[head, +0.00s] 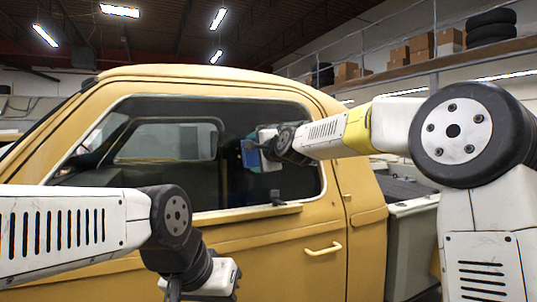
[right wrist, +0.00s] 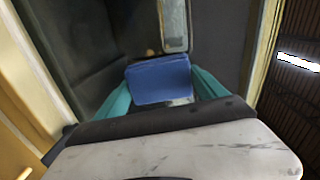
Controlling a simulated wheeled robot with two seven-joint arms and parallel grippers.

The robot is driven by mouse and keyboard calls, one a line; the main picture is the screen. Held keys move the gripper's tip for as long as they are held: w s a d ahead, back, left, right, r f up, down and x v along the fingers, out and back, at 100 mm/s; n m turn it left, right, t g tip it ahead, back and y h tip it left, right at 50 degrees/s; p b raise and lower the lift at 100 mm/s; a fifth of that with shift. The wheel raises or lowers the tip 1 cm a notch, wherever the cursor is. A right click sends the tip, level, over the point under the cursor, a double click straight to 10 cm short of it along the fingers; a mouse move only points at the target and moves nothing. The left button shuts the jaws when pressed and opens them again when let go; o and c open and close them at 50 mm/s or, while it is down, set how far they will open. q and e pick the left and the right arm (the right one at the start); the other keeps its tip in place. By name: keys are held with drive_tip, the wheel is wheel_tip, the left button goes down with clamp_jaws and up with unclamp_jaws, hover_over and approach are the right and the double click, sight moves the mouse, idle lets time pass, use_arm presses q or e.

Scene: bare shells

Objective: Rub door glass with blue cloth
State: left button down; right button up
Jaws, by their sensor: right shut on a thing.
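A yellow truck's door glass (head: 90,172) fills the window frame in the middle of the head view. A blue cloth (head: 250,155) is at the right part of the glass, held by my right gripper (head: 262,150). In the right wrist view the folded blue cloth (right wrist: 160,80) sits between the teal fingers of my right gripper (right wrist: 163,98), which is shut on it. The cloth is at or very near the glass; I cannot tell whether it touches. My left gripper hangs low at the bottom of the head view; its fingertips are out of frame.
The yellow door (head: 290,256) has a handle (head: 323,249) below the window and a ledge (head: 245,214) along the sill. The truck bed (head: 412,243) lies to the right. Shelves with boxes (head: 421,47) and tires (head: 490,27) are high behind.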

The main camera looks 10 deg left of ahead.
sight(237, 149)
drive_tip(key=shift+s+a, duration=0.7)
drive_tip(key=shift+a, duration=0.25)
drive_tip(key=shift+s+a, duration=0.7)
drive_tip(key=shift+a, duration=0.25)
drive_tip(key=shift+w+a+r, duration=0.1)
drive_tip(key=shift+w+r, duration=0.05)
drive_tip(key=shift+r, duration=0.65)
drive_tip(key=w+d, duration=0.6)
drive_tip(key=d, duration=0.2)
drive_tip(key=shift+d, duration=0.4)
drive_tip(key=shift+d, duration=0.1)
drive_tip(key=shift+v, duration=2.85)
